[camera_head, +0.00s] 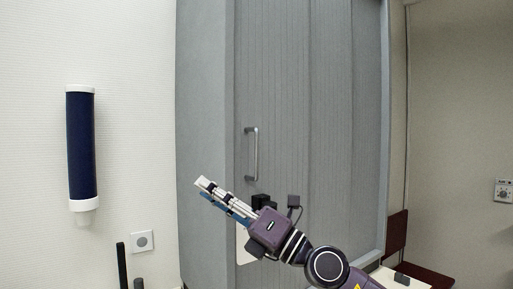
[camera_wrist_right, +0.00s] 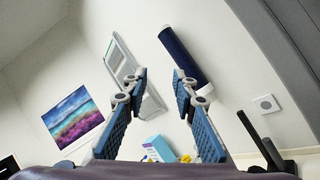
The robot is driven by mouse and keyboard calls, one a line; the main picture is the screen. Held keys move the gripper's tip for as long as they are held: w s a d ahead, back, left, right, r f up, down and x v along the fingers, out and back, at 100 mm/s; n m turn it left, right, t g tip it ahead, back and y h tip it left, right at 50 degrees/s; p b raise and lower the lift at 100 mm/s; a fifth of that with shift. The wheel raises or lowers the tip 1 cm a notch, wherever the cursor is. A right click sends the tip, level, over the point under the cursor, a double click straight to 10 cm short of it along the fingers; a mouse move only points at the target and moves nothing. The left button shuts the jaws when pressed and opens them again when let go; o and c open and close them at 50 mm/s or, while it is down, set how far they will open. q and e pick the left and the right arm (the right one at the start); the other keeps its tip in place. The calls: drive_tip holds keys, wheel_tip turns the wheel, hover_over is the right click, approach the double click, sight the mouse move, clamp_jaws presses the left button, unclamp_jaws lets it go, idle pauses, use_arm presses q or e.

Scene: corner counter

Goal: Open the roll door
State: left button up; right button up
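The grey roll door (camera_head: 310,110) fills the middle of the head view and looks closed. Its upright metal handle (camera_head: 252,153) is near its left edge. My right gripper (camera_head: 205,187) is in front of the cabinet's left side, below and left of the handle and apart from it. It points up and left. In the right wrist view its two blue-padded fingers (camera_wrist_right: 160,82) are spread with nothing between them. The handle does not show in the wrist view. My left gripper is not in view.
A dark blue cylinder (camera_head: 81,145) with white ends is mounted on the white wall at left. A wall socket (camera_head: 143,241) and dark upright posts (camera_head: 122,265) are below it. A dark red chair (camera_head: 397,235) and a white surface are at lower right.

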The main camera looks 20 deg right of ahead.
drive_tip(key=w+d+r+n+h, duration=0.2)
drive_tip(key=d+r+h, duration=0.2)
drive_tip(key=d, duration=0.4)
drive_tip(key=w+d+r+n+h, duration=0.2)
drive_tip(key=d+r+h, duration=0.3)
drive_tip(key=d, duration=0.4)
drive_tip(key=p, duration=0.4)
hover_over(257, 177)
drive_tip(key=shift+w+d+f, duration=0.1)
drive_tip(key=shift+w+f, duration=0.1)
drive_tip(key=shift+w, duration=0.15)
clamp_jaws()
